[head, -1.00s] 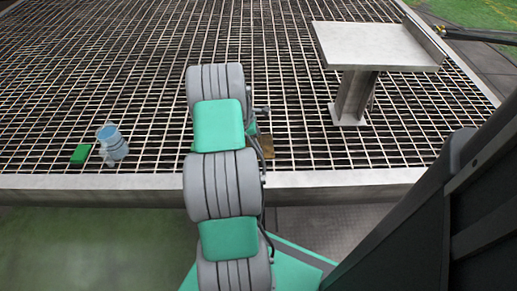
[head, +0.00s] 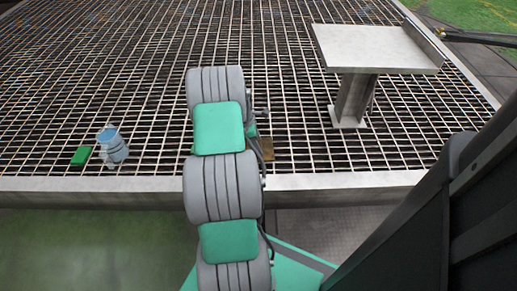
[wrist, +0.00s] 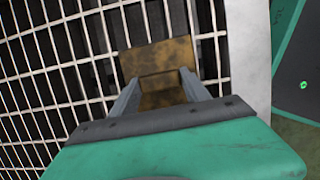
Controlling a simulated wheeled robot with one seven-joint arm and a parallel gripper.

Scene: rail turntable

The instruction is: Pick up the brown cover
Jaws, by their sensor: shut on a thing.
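The brown cover (wrist: 158,62) is a rusty brown, angular piece on the metal grating. In the wrist view it lies between the two grey fingers of my gripper (wrist: 158,88), which is shut on it. In the head view only a small brown part of the cover (head: 266,148) shows to the right of my arm, near the front edge of the grating. My arm hides the rest of it and the gripper there. I cannot tell whether the cover is clear of the grating.
A green block (head: 81,155) and a blue-grey cylindrical object (head: 112,145) stand on the grating at the left. A grey metal table on a post (head: 378,48) stands at the right. The pale front beam (head: 90,190) edges the grating. Open grating lies behind.

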